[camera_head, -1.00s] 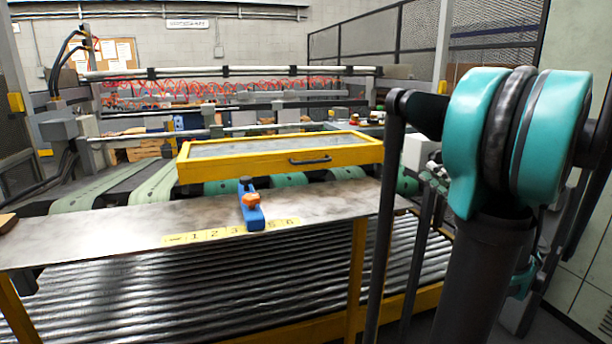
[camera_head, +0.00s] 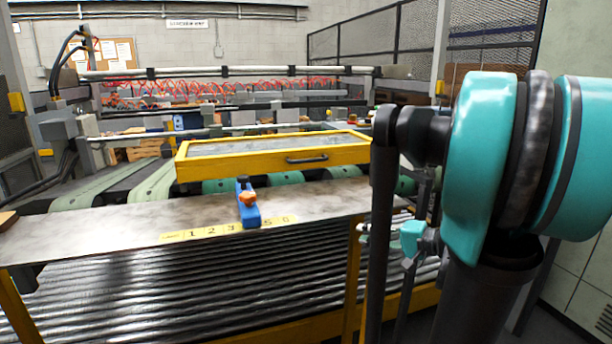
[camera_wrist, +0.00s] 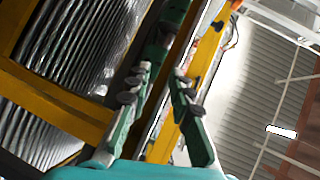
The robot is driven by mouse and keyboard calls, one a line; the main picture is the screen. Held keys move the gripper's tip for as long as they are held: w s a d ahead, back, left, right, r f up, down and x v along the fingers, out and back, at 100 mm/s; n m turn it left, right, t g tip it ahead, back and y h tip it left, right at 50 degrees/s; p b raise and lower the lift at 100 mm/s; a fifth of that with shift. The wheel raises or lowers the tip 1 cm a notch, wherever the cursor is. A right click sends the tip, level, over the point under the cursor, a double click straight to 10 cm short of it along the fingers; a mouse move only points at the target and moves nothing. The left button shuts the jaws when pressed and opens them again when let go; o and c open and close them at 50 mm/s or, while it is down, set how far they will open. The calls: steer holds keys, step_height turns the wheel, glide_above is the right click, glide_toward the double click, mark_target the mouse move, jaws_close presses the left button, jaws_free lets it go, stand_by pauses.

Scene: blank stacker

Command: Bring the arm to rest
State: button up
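My arm stands at the right of the head view, with its large teal joint (camera_head: 485,150) in front of the cell fence. A smaller teal part of my arm (camera_head: 412,238) shows lower, beside the dark link. In the wrist view my gripper (camera_wrist: 164,78) has two green fingers with grey pads. The fingers are apart, with nothing seen between them. They appear clear of the machine's yellow frame and ribbed rollers behind them, though the distance is hard to judge.
A metal plate (camera_head: 110,229) with a numbered scale (camera_head: 205,233) carries a blue stop (camera_head: 248,208) with an orange knob, covering the 4. Behind it lies a yellow-framed tray (camera_head: 270,167) with a handle. Ribbed rollers (camera_head: 200,290) lie below the plate. Mesh fencing (camera_head: 400,45) stands at back right.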

steer(key=s+a+f+n+g+h, duration=0.1)
steer(key=s+a+f+g+h, duration=0.15)
steer(key=f, duration=0.35)
steer(key=s+a+f+n+g+h, duration=0.1)
steer(key=s+f+g+h, duration=0.1)
steer(key=s+f, duration=0.3)
steer(key=s+d+f+n+h, duration=0.4)
steer(key=d+f+h, duration=0.1)
steer(key=f+h, duration=0.2)
steer(key=shift+s+d+f+g, duration=0.2)
steer(key=shift+d+f+g, duration=0.2)
steer(key=shift+f, duration=0.35)
steer(key=shift+h, duration=0.25)
